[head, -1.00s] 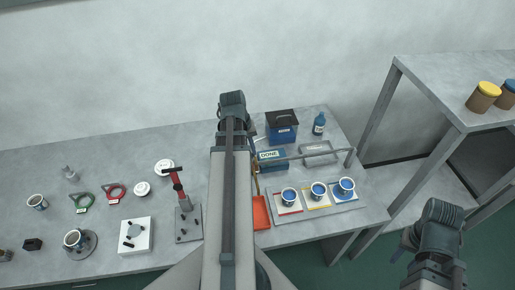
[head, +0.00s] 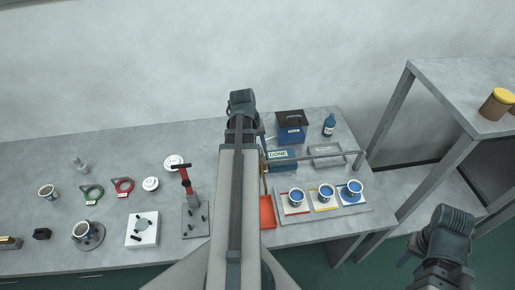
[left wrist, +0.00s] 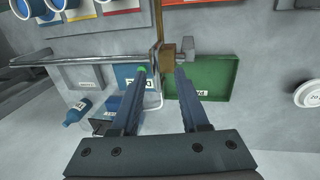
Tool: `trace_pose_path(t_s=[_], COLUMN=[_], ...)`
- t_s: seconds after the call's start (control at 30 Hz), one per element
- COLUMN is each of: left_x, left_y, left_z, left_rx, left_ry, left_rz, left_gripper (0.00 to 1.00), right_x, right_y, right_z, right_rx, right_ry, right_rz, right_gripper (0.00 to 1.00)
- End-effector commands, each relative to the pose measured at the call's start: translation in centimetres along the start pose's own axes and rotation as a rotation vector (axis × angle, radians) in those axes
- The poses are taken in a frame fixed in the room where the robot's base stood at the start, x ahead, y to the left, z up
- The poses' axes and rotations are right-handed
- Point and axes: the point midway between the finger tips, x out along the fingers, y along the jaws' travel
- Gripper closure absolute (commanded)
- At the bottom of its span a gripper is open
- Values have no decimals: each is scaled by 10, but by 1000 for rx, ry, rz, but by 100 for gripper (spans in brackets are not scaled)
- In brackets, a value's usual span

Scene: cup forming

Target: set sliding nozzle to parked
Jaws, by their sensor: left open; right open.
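The nozzle's brass block (left wrist: 168,53) sits on a grey rail (left wrist: 100,57) in the left wrist view, at the rail's right end there. A grey knob (left wrist: 187,45) is beside the block. My left gripper (left wrist: 160,70) is open, its fingers either side of the view's middle and pointing at the block. I cannot tell whether they touch it. In the head view the rail (head: 325,158) runs right from my left arm, which hides the left gripper's fingertips and part of the block. My right gripper (head: 412,252) is open and empty at the lower right, off the table.
A blue DONE tray (left wrist: 126,76) and a green tray (left wrist: 222,65) lie under the rail. Three blue-filled cups stand on coloured pads on a tray (head: 366,205). A blue bottle (head: 329,125) and a dark blue box (head: 291,127) stand behind. A grey shelf (head: 450,72) rises at the right.

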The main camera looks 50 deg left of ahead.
Motion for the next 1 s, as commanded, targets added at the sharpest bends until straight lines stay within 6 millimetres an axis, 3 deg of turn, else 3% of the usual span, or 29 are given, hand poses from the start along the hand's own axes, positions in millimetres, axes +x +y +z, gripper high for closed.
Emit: trace_pose_path(t_s=[0.27, 0.8, 1.0], left_x=[-28, -111, -133], left_y=[1, 1, 0], left_z=[0, 0, 0], left_rx=[-1, -2, -1], left_ry=[0, 0, 0], left_rz=[0, -1, -2], left_gripper=[55, 55, 55], right_x=[-27, -108, -130], right_y=[3, 10, 12], right_z=[2, 6, 8], right_rx=[-1, 13, 12], right_ry=[0, 0, -1], right_rz=[0, -3, -3], right_gripper=[55, 55, 55])
